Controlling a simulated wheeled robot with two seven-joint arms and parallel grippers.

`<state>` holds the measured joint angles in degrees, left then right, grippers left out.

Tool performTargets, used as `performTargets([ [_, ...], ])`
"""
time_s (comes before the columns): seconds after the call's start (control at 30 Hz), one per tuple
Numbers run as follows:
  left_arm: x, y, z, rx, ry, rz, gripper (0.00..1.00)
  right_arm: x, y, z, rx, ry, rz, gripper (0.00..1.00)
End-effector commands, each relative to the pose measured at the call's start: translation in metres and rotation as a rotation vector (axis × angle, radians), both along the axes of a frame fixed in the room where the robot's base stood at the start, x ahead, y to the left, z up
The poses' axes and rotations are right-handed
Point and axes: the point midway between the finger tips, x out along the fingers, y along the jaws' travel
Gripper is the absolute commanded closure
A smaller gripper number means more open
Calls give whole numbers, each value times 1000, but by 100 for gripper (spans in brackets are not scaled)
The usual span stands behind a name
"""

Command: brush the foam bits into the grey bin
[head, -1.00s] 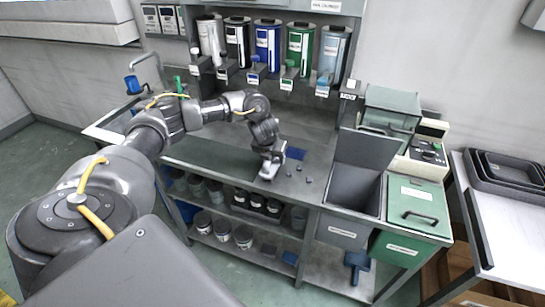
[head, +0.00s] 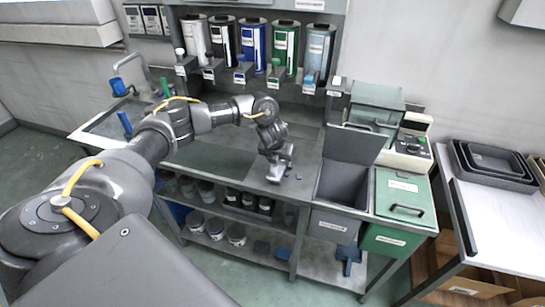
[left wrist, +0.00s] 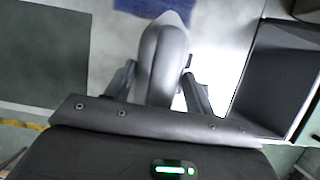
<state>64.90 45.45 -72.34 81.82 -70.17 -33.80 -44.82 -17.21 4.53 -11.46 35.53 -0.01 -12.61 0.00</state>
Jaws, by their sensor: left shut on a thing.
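My left gripper (head: 279,158) is low over the grey worktop and points down. It is shut on a smooth light grey tool, which I take for the brush (left wrist: 163,55); its lower end is close to the worktop, and I cannot tell whether it touches. A small dark foam bit (head: 299,178) lies on the worktop just right of the tool. Other bits are hidden or too small to make out. The grey bin (head: 335,222) stands right of the gripper with its lid up; its dark opening also shows in the left wrist view (left wrist: 279,75). My right gripper is not in view.
A closed green bin (head: 400,212) stands right of the grey bin. Several dispensers (head: 255,45) hang at the back. A dark mat (left wrist: 40,55) lies on the left. The worktop between tool and bin looks clear.

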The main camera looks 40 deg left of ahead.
Motion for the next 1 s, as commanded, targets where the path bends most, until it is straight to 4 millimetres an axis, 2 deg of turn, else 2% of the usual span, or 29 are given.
performTargets([
  [1.0,25,-72,0,0,0,-1,64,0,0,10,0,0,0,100],
])
